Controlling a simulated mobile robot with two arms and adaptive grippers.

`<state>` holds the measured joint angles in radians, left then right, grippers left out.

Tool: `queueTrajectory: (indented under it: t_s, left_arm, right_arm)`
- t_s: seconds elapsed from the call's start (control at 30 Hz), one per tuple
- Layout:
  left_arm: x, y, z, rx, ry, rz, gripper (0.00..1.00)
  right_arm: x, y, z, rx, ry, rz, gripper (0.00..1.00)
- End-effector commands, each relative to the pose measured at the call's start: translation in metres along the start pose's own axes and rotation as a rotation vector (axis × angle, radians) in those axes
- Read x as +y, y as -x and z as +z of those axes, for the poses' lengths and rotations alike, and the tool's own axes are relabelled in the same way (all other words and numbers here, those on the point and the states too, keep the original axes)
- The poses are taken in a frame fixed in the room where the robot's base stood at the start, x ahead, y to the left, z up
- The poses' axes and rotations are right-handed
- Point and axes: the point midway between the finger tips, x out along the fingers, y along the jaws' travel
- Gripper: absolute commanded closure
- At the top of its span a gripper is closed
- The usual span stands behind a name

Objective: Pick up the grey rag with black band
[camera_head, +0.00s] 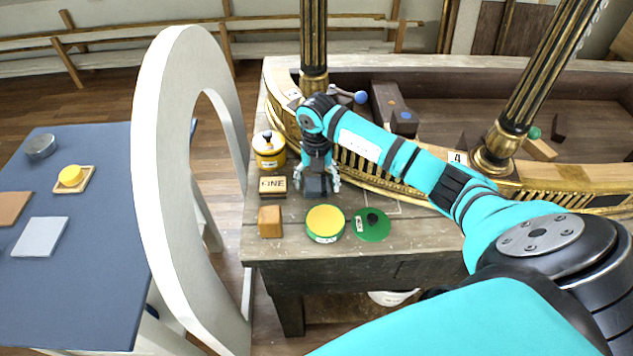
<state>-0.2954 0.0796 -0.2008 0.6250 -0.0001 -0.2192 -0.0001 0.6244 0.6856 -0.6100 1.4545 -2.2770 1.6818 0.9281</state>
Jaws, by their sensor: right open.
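A small dark grey thing (318,187), which looks like the grey rag, lies on the wooden console top (285,243). Its black band cannot be made out clearly, and its far part is hidden under my gripper. My right gripper (318,184) points down over it, fingers apart, one on each side of it. I cannot tell whether the fingers touch it. My left gripper is not in view.
Left of the gripper stand a yellow jar (268,155), a box marked FINE (272,187) and a brown block (270,222). In front are a green tin with yellow contents (325,222) and a green lid (371,225). A gilt column (313,45) rises behind.

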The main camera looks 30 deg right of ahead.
Motion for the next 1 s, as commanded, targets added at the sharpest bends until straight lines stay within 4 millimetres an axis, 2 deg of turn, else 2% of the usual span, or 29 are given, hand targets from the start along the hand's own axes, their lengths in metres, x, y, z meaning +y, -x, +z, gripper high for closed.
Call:
queueTrajectory:
  t_s: [0.13, 0.33, 0.6, 0.87, 1.0]
  left_arm:
    - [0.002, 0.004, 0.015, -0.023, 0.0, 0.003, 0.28]
    - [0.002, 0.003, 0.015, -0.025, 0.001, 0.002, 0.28]
    - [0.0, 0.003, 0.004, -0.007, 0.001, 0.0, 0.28]
    - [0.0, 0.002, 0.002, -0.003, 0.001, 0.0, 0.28]
    - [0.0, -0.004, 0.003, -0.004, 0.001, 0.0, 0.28]
  right_arm:
    - [0.0, -0.011, 0.0, 0.0, 0.0, -0.001, 0.23]
    - [0.0, -0.012, 0.0, -0.001, 0.0, -0.001, 0.23]
    - [0.0, -0.011, 0.0, 0.0, 0.0, -0.001, 0.57]
    - [0.0, -0.009, 0.0, -0.002, 0.0, 0.0, 0.58]
    - [0.0, 0.006, 0.002, -0.005, 0.001, 0.002, 0.58]
